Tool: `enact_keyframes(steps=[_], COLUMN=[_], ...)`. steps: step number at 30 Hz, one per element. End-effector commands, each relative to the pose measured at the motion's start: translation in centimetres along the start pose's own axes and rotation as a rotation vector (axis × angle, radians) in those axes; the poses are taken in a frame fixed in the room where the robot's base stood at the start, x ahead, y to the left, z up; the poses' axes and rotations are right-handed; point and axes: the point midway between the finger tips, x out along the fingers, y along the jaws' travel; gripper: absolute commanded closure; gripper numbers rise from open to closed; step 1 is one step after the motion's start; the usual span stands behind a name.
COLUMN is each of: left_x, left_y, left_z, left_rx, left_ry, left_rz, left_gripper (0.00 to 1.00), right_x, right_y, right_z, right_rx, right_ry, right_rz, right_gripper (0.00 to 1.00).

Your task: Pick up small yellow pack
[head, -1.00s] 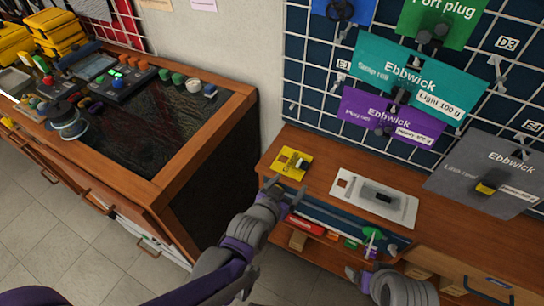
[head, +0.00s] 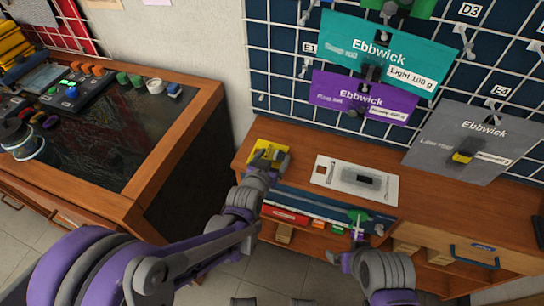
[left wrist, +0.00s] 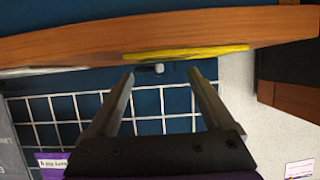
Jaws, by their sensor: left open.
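The small yellow pack (head: 258,149) lies flat near the left end of the wooden bench top. In the left wrist view, which looks upside down, it shows as a thin yellow strip (left wrist: 205,50) along the bench top, with a small white-tipped knob (left wrist: 160,68) standing from it. My left gripper (head: 264,162) is at the pack's near edge and covers part of it in the head view. Its two fingers (left wrist: 161,76) are apart, with the knob seen between their tips; contact cannot be told. My right gripper (head: 335,258) is low in front of the bench, its jaws unclear.
A white board with a dark block (head: 325,181) lies right of the pack. A pegboard grid (head: 277,110) with hanging teal, purple and grey packs rises behind. A dark-topped cabinet (head: 110,150) stands left. Small items sit on the shelf under the bench top (head: 440,205).

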Motion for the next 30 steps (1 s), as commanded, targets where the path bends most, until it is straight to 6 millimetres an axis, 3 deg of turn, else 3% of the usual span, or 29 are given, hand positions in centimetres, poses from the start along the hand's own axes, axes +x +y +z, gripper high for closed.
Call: enact_keyframes(steps=[3, 11, 25, 30], left_x=[1.05, 1.15, 1.13, 1.12], left_y=[0.04, 0.05, 0.05, 0.05], left_z=[0.02, -0.01, -0.01, -0.02], left_rx=[0.001, 0.0, 0.0, 0.0], left_ry=[0.0, 0.0, 0.0, 0.0], left_rz=[0.0, 0.001, 0.001, 0.001], left_gripper=[0.14, 0.16, 1.0, 1.0], right_x=[0.12, 0.1, 0.1, 0.1], right_y=[0.0, 0.0, 0.0, 0.0], right_z=[0.05, 0.04, 0.04, 0.04], right_rx=[0.0, 0.0, 0.0, 0.0], right_ry=[0.0, 0.0, 0.0, 0.0], right_rz=[0.0, 0.0, 0.0, 0.0], right_gripper=[0.09, 0.09, 0.09, 0.09])
